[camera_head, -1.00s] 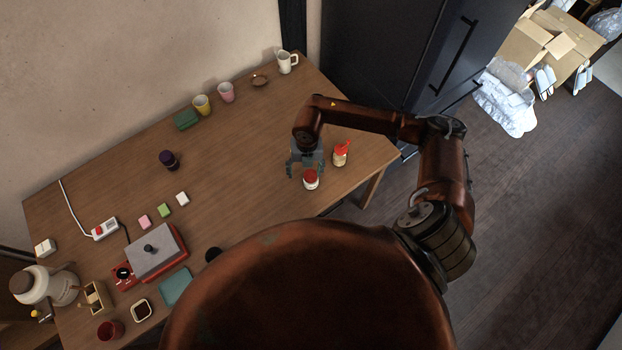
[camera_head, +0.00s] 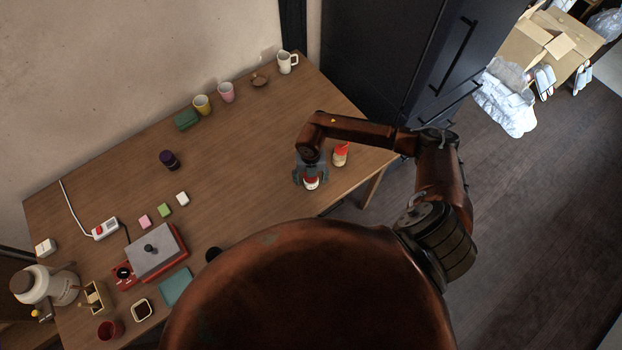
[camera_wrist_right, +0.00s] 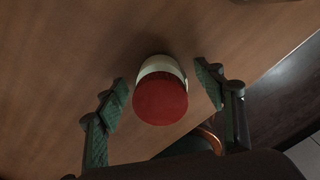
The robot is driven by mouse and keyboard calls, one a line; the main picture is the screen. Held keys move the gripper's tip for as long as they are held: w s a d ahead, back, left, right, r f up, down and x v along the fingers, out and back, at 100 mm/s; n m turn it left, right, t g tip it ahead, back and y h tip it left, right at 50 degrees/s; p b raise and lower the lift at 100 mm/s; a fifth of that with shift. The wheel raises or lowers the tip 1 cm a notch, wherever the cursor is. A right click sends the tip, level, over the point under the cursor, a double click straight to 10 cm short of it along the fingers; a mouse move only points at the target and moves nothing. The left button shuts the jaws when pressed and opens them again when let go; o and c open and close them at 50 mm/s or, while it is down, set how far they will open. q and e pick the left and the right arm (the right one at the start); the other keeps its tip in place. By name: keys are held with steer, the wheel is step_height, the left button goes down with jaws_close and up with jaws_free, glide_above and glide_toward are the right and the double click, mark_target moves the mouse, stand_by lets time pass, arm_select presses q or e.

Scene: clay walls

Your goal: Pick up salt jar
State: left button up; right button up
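A small white jar with a red lid (camera_head: 311,183) stands upright on the wooden table near its right front edge; I take it as the salt jar. In the right wrist view the same jar (camera_wrist_right: 160,92) sits between the two fingers, with a gap on each side. My right gripper (camera_head: 311,178) is over the jar, and in the wrist view its green-padded fingers (camera_wrist_right: 165,100) are spread open. A second container with a red top (camera_head: 341,154) stands just to the right of the gripper. My left gripper is not in view.
The wooden table (camera_head: 240,170) is clear left of the jar. A dark purple jar (camera_head: 169,160), cups, small blocks and a red-and-grey appliance (camera_head: 155,252) stand farther left. A dark cabinet (camera_head: 400,50) rises behind the table's right end.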

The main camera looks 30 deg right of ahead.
steer(key=c, duration=1.3)
steer(key=shift+r, duration=0.15)
